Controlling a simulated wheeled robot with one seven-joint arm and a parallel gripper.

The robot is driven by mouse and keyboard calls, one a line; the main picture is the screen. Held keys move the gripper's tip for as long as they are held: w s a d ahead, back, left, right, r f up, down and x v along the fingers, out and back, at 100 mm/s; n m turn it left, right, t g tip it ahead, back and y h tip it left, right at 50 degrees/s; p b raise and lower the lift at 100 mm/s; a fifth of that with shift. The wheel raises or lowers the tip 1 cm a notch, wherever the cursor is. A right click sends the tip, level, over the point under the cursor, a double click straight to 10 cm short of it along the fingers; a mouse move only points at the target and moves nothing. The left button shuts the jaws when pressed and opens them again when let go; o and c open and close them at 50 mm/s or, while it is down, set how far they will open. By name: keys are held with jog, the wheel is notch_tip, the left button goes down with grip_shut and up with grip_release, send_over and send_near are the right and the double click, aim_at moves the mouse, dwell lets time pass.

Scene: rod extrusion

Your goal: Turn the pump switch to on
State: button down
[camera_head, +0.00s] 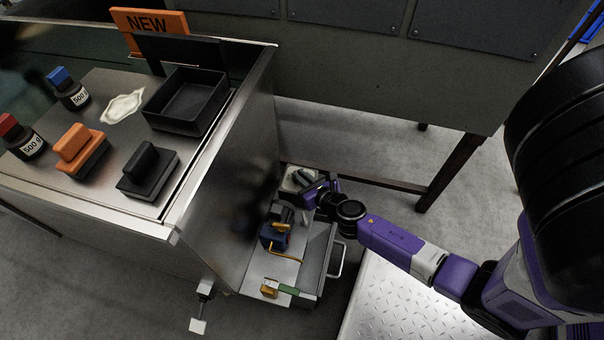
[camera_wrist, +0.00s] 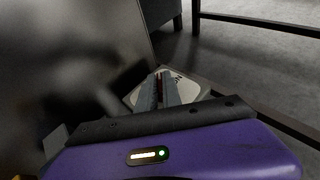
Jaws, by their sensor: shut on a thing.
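A blue and black pump-like unit (camera_head: 274,236) with a yellow tube sits nearer on the shelf.
The steel cabinet (camera_head: 225,160) wall rises close on the left of my gripper. A drawer or tray with a handle (camera_head: 337,262) stands at the shelf's right. A table leg (camera_head: 440,180) and low crossbar are behind. Brushes, bottles and a black tray (camera_head: 188,100) are on the cabinet top.

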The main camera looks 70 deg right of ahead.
jog(key=m+g+h, duration=0.1)
jog(key=m, duration=0.1)
jog(key=m+g+h+p, duration=0.1)
jog(key=g+h, duration=0.1)
jog(key=m+g+h, duration=0.1)
jog(key=m, duration=0.1)
jog(key=shift+w+a+r+m+g+h, duration=0.1)
jog(key=shift+w+a+m+g+h, duration=0.2)
jog(key=shift+w+g, duration=0.1)
jog(key=shift+w+m+g+h+p, duration=0.1)
jog(key=shift+m+g+h+p, duration=0.6)
jog(key=shift+m+g, duration=1.5)
jog(key=shift+f, duration=0.2)
jog(key=c, duration=1.5)
grip_release()
jog(key=shift+a+r, duration=0.1)
jog(key=shift+a, duration=0.05)
jog(key=shift+a+r+p, duration=0.25)
jog(key=shift+a+p, duration=0.05)
jog(key=p+v, duration=0.4)
jog(key=v, duration=0.7)
jog(key=shift+a+f, duration=0.1)
jog(key=shift+f, duration=0.05)
